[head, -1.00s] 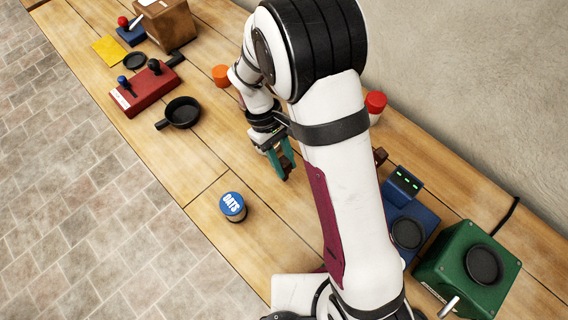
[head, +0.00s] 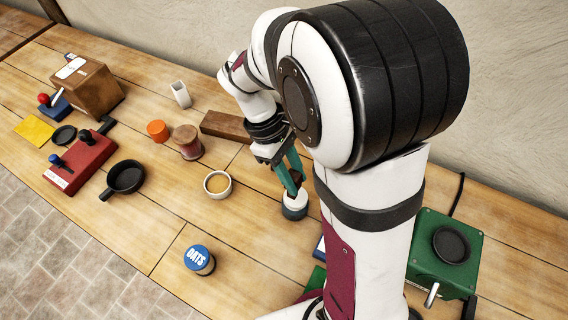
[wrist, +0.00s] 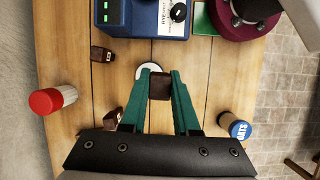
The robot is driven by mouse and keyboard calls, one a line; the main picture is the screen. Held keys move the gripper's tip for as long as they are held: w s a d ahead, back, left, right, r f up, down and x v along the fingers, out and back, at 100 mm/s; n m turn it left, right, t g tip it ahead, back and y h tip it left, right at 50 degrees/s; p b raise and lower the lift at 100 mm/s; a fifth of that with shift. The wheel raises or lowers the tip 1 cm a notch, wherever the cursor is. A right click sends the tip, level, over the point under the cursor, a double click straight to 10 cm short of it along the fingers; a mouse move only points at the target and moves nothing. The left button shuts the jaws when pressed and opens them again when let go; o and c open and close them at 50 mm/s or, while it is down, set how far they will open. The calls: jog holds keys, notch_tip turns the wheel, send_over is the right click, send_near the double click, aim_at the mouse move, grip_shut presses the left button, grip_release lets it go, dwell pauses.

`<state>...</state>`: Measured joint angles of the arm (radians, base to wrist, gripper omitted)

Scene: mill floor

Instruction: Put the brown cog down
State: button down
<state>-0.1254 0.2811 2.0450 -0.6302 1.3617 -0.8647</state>
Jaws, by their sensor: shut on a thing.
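My gripper (wrist: 160,84) is shut on the brown cog (wrist: 159,87), a small dark brown block between its teal fingertips. In the head view my gripper (head: 295,183) points down, and the cog shows only as a dark patch between the fingers. A round white-topped thing with a dark grey base (head: 294,207) stands right below it. In the wrist view its white top (wrist: 147,69) is partly hidden behind the cog. I cannot tell whether the cog touches it.
Two other dark brown pieces, one upper (wrist: 102,54) and one lower (wrist: 113,118), lie left of the gripper. A red-lidded jar (wrist: 52,100), a blue device (wrist: 160,20) and an oats tin (head: 199,260) stand around. A white cup (head: 217,184) is near. Bare wood lies between the tin and gripper.

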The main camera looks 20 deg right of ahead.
jog(key=shift+w, duration=0.1)
jog(key=w+a+n+t+h, duration=0.1)
jog(key=w+a+n+t, duration=0.4)
jog(key=w+a+n, duration=1)
jog(key=w+a+n+t+y, duration=0.15)
jog(key=a+n, duration=0.25)
jog(key=a, duration=0.4)
jog(key=w+a+r+n+y, duration=0.1)
jog(key=w+a+n, duration=0.25)
jog(key=a, duration=0.45)
jog(key=w+a+n+t+y, duration=0.1)
jog(key=w+a+n+y, duration=0.1)
jog(key=a+n, duration=0.5)
jog(key=f, duration=0.3)
jog(key=a+f+m, duration=0.1)
jog(key=f, duration=0.2)
jog(key=f+m, duration=0.1)
jog(key=f, duration=0.2)
jog(key=shift+w+a+f+h, duration=0.1)
jog(key=shift+a+f+h, duration=0.15)
jog(key=shift+a, duration=0.05)
jog(key=c, duration=0.6)
grip_release()
